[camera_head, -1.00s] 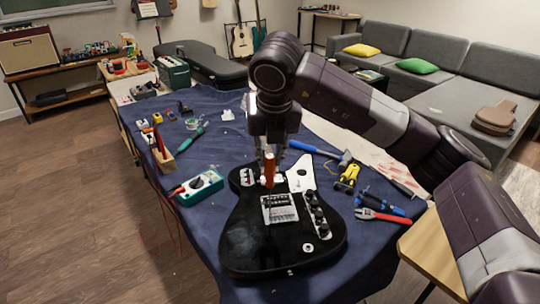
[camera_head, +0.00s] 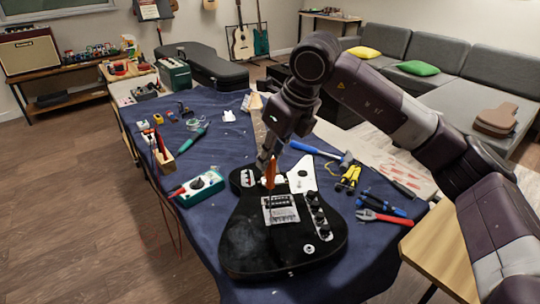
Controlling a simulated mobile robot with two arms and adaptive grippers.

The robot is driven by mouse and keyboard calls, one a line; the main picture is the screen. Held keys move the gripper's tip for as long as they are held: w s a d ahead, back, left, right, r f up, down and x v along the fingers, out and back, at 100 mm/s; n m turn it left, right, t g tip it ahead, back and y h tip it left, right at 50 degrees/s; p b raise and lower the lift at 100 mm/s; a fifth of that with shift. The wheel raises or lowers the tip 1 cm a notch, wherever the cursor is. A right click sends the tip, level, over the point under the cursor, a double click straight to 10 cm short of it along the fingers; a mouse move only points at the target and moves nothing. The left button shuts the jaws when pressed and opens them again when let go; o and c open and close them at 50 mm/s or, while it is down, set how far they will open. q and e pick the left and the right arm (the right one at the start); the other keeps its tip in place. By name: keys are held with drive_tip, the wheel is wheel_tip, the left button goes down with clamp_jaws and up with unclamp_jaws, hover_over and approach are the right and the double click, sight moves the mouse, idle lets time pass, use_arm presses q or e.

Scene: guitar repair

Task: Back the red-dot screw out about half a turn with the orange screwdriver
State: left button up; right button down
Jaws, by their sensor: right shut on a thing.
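The orange screwdriver (camera_head: 270,173) stands near upright over the black guitar body (camera_head: 245,235), its handle in my right gripper (camera_head: 268,160). My right gripper is shut on it from above. The red-dot screw cannot be made out in this view. My left gripper is not in view.
A teal multimeter (camera_head: 199,187) lies left of the guitar. Bare cloth shows behind the guitar.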

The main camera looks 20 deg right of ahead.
drive_tip(key=shift+n+g+y, duration=0.3)
drive_tip(key=shift+n, duration=0.7)
drive_tip(key=n+g+y+p, duration=0.1)
drive_tip(key=n+p, duration=0.1)
drive_tip(key=n, duration=0.1)
drive_tip(key=shift+s+r, duration=0.1)
drive_tip(key=shift+a+f+n+g+p, duration=0.1)
drive_tip(key=shift+f+n+g+p, duration=0.15)
drive_tip(key=shift+n+p, duration=0.6)
drive_tip(key=n, duration=0.1)
drive_tip(key=n+g+p, duration=0.1)
drive_tip(key=shift+s+r+n+y, duration=0.1)
drive_tip(key=shift+r+n+y, duration=0.15)
drive_tip(key=shift+n+y, duration=0.1)
drive_tip(key=shift+f+n+g+p, duration=0.1)
drive_tip(key=shift+n+g+p, duration=0.45)
drive_tip(key=shift+n, duration=0.45)
drive_tip(key=shift+f+n, duration=0.1)
drive_tip(key=shift+n, duration=0.4)
drive_tip(key=shift+s+n+g+p, duration=0.1)
drive_tip(key=shift+n+g+p, duration=0.2)
drive_tip(key=shift+n+p, duration=0.35)
drive_tip(key=shift+n+g+p, duration=0.4)
drive_tip(key=shift+n, duration=0.95)
